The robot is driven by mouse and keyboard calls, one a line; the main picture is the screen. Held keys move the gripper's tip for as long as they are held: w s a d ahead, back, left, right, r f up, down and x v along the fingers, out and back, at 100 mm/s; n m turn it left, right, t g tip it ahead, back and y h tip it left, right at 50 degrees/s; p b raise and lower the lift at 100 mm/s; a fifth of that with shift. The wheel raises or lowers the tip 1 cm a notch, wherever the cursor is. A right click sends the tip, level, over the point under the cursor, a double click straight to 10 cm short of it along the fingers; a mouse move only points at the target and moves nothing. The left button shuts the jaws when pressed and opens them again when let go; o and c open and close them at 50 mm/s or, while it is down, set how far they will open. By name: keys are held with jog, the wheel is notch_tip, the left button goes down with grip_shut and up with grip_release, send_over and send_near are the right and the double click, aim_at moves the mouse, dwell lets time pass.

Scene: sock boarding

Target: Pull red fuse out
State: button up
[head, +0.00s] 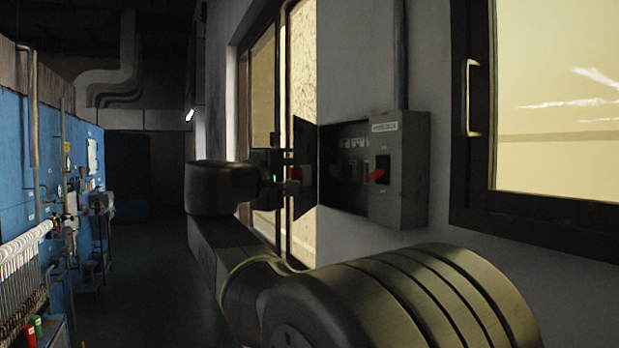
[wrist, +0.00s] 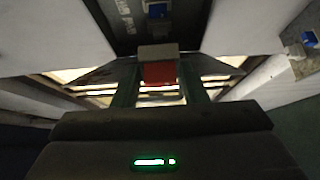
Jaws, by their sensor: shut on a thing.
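My gripper (head: 292,188) is shut on the red fuse (head: 296,173), to the left of the grey fuse box (head: 412,165) on the wall. In the wrist view the red fuse (wrist: 158,74) sits between the two green-edged fingers of my gripper (wrist: 158,90), with a pale grey block at its far end. The fuse appears clear of the box, in front of its open dark door (head: 305,150). The inside of the box is dim in the head view.
The box has a red switch handle (head: 376,175) on its side. A dark-framed window (head: 550,110) with a handle is to the right, and another (head: 300,60) behind my gripper. A blue wall with pipes (head: 35,110) stands left. The floor (head: 150,270) between is free.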

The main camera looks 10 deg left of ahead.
jog(key=s+a, duration=0.4)
jog(key=a, duration=0.2)
jog(key=shift+s+a, duration=0.2)
jog(key=shift+a, duration=0.1)
